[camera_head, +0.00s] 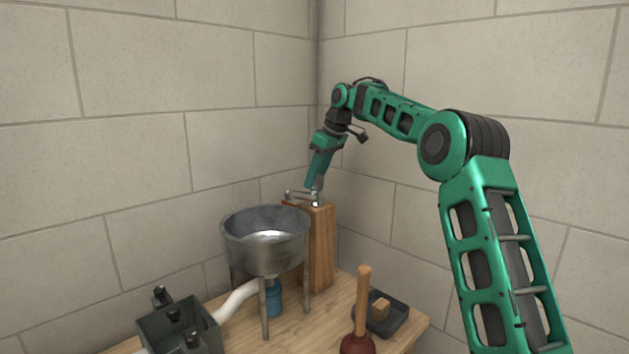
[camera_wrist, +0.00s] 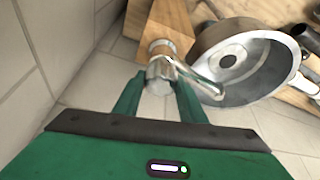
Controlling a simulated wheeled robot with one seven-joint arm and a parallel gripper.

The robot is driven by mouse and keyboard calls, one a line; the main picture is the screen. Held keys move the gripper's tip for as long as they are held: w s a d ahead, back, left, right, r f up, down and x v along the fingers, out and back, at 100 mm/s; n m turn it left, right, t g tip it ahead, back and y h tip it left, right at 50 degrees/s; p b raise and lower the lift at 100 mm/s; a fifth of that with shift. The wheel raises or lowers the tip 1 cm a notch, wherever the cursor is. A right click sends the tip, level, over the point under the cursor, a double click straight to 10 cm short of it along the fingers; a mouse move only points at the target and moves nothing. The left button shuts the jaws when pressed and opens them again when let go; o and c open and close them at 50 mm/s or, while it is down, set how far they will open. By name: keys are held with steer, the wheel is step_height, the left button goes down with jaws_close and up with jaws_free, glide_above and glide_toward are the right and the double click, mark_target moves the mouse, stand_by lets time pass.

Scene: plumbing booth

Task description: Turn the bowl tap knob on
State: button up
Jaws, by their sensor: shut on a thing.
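The metal bowl (camera_head: 265,222) stands on thin legs on the wooden bench; it also shows in the wrist view (camera_wrist: 262,88). A wooden post (camera_head: 321,250) rises behind it on the right. The tap (camera_head: 298,195) sits on top of the post, with its spout reaching left over the bowl. In the wrist view the round metal tap knob (camera_wrist: 162,71) lies between my two green fingers. My gripper (camera_wrist: 158,88) points down at the post top and is shut on the knob. In the head view my gripper (camera_head: 316,188) partly hides the knob.
A plunger (camera_head: 363,310) stands on the bench at the front, beside a black tray (camera_head: 386,315) holding a small wooden block. A dark grey box (camera_head: 178,325) is at the left, with a white pipe (camera_head: 236,301) near the bowl. Block walls close in behind the post.

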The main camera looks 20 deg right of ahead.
steer(key=n, duration=0.2)
steer(key=n+g+y, duration=0.1)
steer(key=n, duration=0.1)
steer(key=shift+w+d+r+n, duration=0.15)
steer(key=shift+n, duration=0.25)
steer(key=shift+o, duration=0.4)
steer(key=shift+n+g, duration=0.5)
steer(key=shift+n, duration=0.4)
steer(key=shift+o, duration=0.3)
steer(key=shift+w+r+n+y, duration=0.1)
steer(key=shift+r+n+y, duration=0.1)
steer(key=shift+n+y, duration=0.1)
steer(key=o, duration=0.9)
steer(key=shift+w+f, duration=0.1)
steer(key=shift+s+f, duration=0.1)
steer(key=shift+s, duration=0.1)
